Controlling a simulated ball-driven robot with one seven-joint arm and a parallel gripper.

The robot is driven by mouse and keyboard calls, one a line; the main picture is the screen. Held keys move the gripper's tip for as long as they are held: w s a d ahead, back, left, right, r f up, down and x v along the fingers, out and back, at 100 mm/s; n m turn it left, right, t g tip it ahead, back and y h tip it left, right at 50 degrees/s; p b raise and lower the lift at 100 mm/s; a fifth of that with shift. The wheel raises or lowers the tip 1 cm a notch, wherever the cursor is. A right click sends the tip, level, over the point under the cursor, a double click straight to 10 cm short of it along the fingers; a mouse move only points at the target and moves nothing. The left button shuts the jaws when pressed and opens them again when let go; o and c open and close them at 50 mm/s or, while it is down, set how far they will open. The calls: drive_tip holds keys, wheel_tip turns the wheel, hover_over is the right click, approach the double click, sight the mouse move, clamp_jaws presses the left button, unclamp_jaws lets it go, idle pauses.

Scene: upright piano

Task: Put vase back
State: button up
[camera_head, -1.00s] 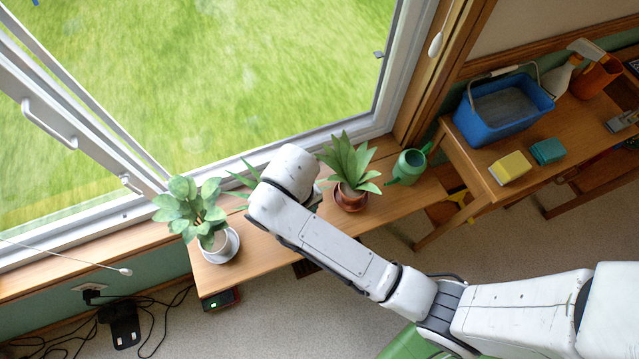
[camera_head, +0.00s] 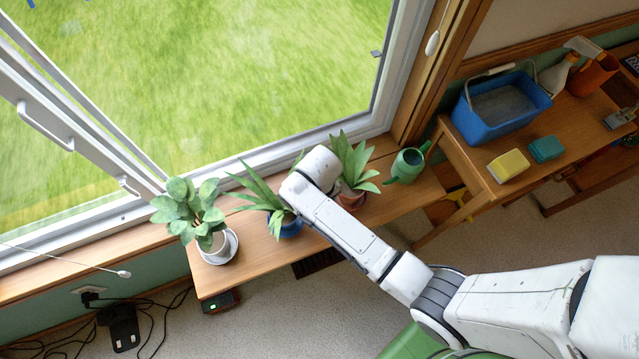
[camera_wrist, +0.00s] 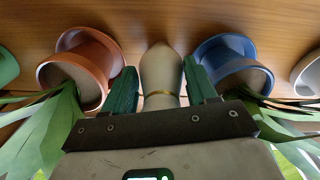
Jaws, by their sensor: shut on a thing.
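The vase (camera_wrist: 161,62) is pale grey with a thin gold band, seen in the wrist view. My gripper (camera_wrist: 160,80) is shut on it, with a green finger pad on each side. The vase is between a terracotta pot (camera_wrist: 82,67) and a blue pot (camera_wrist: 234,66), with a gap to each. In the head view my arm's end covers the vase and gripper, between the blue-potted plant (camera_head: 268,208) and the terracotta-potted plant (camera_head: 354,165). I cannot tell whether the vase touches the wooden bench (camera_head: 225,282).
A plant in a white pot (camera_head: 215,243) stands at the bench's left, and a green watering can (camera_head: 406,166) at its right. A side table (camera_head: 470,165) holds a blue bucket (camera_head: 500,108) and sponges. Cables lie on the floor at lower left. Leaves hang close around my gripper.

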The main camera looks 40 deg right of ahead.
drive_tip(key=shift+f, duration=0.1)
drive_tip(key=o, duration=1.2)
drive_tip(key=shift+c, duration=0.2)
wheel_tip(320, 180, up, 12)
drive_tip(key=shift+r+p, duration=0.15)
drive_tip(key=shift+p, duration=0.35)
